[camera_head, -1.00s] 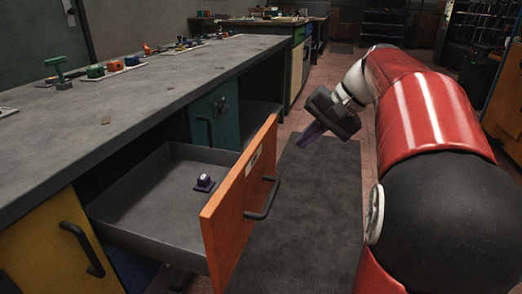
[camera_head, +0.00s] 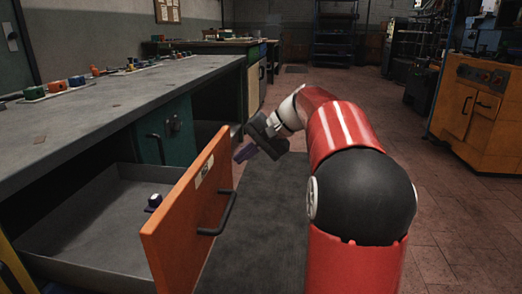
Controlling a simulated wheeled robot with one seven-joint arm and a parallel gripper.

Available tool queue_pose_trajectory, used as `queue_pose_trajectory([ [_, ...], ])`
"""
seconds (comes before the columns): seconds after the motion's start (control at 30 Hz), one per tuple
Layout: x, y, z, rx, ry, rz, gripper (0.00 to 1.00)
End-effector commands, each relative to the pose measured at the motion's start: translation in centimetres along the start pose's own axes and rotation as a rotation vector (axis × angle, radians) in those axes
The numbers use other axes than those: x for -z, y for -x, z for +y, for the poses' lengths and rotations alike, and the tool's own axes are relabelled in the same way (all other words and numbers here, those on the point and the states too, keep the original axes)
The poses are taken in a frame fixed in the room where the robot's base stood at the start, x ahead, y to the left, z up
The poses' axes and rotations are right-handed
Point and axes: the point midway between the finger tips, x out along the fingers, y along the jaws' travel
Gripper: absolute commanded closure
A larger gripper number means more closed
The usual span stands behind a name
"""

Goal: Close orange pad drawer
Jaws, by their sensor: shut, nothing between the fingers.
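The orange drawer front (camera_head: 180,235) stands pulled out from under the workbench, with a dark bar handle (camera_head: 217,214) on its outer face. Its grey tray (camera_head: 90,235) is open to view and holds a small dark and white object (camera_head: 153,202). My gripper (camera_head: 243,153) is shut and empty. It hangs just beyond the drawer front's far top corner in the picture, pointing down and left. I cannot tell whether it touches the drawer.
The grey workbench (camera_head: 110,105) runs along the left, with several small coloured parts on it. A teal cabinet door (camera_head: 163,135) is behind the drawer. A dark mat (camera_head: 265,225) covers the floor before the drawer.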

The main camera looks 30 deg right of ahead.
Motion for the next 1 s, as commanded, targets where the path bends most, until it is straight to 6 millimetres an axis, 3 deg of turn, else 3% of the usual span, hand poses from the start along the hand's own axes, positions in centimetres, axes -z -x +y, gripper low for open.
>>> queue_pose_trajectory([
  [0.2, 0.0, -1.5, -1.4, -0.001, 0.001, 0.000, 1.00],
  [0.77, 0.0, -2.0, -2.1, -0.001, 0.001, 0.000, 1.00],
  [1.0, -0.1, -4.4, -4.6, 0.000, 0.003, -0.004, 1.00],
])
